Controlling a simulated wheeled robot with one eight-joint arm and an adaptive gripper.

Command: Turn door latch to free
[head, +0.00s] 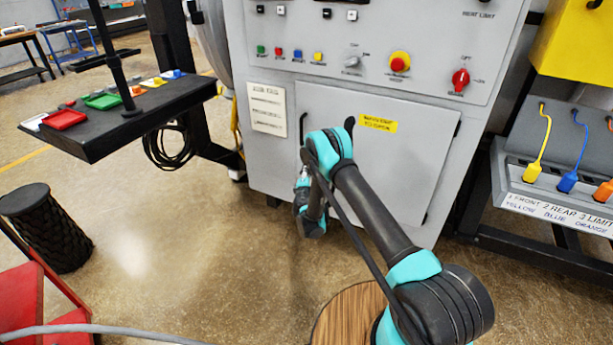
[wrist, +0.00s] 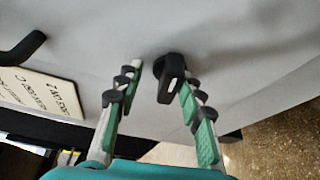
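The door latch (wrist: 171,80) is a short black lever on the pale grey cabinet front in the wrist view. My gripper (wrist: 162,78) is open, with one finger on each side of the latch. The latch sits closer to the right finger, and a clear gap shows to the left one; I cannot tell whether the right finger touches it. In the head view the grey furnace door (head: 415,160) looks closed, with a yellow label. My gripper (head: 303,178) is low at the door's left edge, and my arm hides the latch there.
A black door handle (head: 303,127) is above my gripper; it also shows in the wrist view (wrist: 22,48). A printed sign (head: 267,108) is left of the door. Buttons and knobs line the control panel (head: 370,65) above. A black side table (head: 130,118) stands left, a connector rack (head: 555,205) right.

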